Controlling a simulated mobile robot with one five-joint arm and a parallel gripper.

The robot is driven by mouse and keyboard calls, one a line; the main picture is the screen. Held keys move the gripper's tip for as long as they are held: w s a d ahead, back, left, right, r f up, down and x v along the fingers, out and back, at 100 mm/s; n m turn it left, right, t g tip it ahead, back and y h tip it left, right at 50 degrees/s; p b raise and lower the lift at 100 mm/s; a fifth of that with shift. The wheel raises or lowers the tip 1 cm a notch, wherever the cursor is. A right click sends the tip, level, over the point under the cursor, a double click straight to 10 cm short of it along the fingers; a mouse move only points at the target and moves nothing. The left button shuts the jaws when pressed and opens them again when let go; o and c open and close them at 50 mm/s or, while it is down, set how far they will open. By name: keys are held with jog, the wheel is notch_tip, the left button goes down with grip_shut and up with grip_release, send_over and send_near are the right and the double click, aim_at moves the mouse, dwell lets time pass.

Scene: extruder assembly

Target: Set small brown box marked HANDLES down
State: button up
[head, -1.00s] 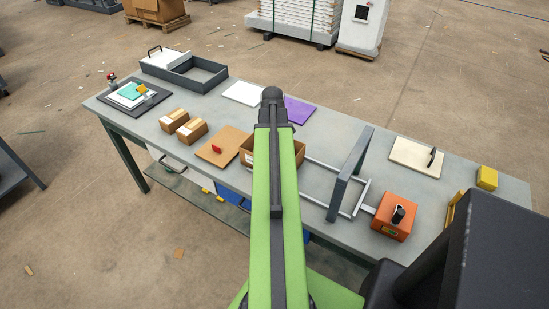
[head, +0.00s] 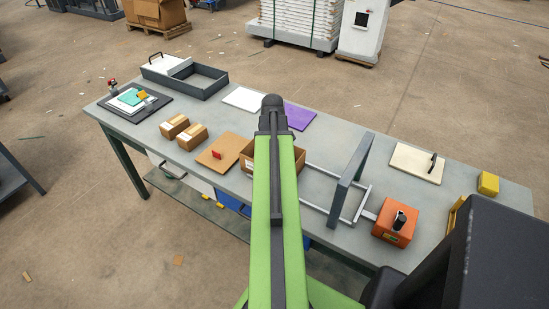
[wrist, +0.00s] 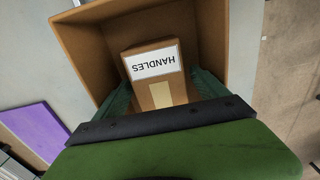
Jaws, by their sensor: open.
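The small brown box marked HANDLES (wrist: 152,64) shows in the wrist view, its white label upside down in the picture. It sits inside a larger open cardboard box (wrist: 215,35). My gripper (wrist: 160,90) is open, with a green finger on each side of the small box. I cannot tell whether either finger touches it. In the head view the larger box (head: 291,162) is on the workbench, partly behind my arm. The HANDLES box and my fingers are hidden there.
Two small cartons (head: 174,126) (head: 192,137) and a brown board with a red piece (head: 217,153) lie left of the larger box. A purple sheet (head: 299,116) lies behind it. A grey upright frame (head: 350,175) and an orange block (head: 395,222) stand to the right.

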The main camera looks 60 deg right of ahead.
notch_tip(320, 180, up, 12)
jog(key=p, duration=1.1)
jog(key=w+a, duration=1.7)
jog(key=a, duration=0.5)
jog(key=w+a, duration=0.2)
jog(key=a, duration=1.1)
jog(key=w+a, duration=0.2)
jog(key=a, duration=1.2)
jog(key=shift+w, duration=0.35)
